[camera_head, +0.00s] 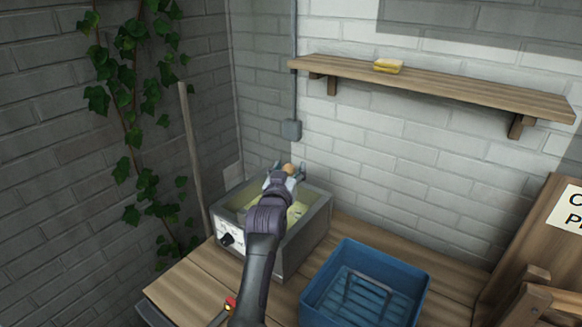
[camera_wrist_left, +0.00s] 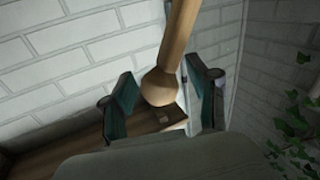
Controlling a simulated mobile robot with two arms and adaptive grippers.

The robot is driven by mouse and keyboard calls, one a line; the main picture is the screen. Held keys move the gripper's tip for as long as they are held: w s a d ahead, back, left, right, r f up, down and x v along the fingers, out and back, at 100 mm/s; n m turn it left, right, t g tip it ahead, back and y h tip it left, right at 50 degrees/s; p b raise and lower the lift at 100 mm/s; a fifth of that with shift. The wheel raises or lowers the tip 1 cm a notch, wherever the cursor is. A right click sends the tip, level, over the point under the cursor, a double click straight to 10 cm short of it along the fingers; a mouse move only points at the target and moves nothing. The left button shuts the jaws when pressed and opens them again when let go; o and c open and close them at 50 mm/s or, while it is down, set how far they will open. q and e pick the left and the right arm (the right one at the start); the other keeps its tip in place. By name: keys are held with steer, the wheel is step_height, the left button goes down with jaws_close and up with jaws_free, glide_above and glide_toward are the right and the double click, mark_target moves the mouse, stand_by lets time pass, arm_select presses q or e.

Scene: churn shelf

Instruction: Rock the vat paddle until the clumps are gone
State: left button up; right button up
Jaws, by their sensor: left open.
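The vat (camera_head: 318,222) is a grey box holding pale yellow contents (camera_head: 240,197). My left arm reaches across it and hides much of the inside; I cannot make out clumps. The paddle's wooden handle ends in a round knob (camera_head: 289,167), which shows between my left fingers above the vat's back side. In the left wrist view the handle (camera_wrist_left: 182,35) and its knob (camera_wrist_left: 160,87) stand between the two teal finger pads of my left gripper (camera_wrist_left: 162,98). That gripper is open, its fingers on either side of the knob. The right gripper is out of view.
A blue crate (camera_head: 413,299) stands right of the vat on the wooden bench (camera_head: 185,290). A shelf (camera_head: 450,88) with a yellow block (camera_head: 388,66) is above. A pole (camera_head: 192,150) leans left beside ivy (camera_head: 135,100). A dial (camera_head: 229,240) is on the vat's front.

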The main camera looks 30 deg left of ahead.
arm_select(q)
steer(key=shift+s+d+r, duration=0.1)
steer(key=shift+s+r, duration=0.1)
steer(key=shift+s, duration=0.15)
steer(key=shift+c, duration=2.7)
steer(key=shift+w+f, duration=0.1)
steer(key=c, duration=0.5)
jaws_close()
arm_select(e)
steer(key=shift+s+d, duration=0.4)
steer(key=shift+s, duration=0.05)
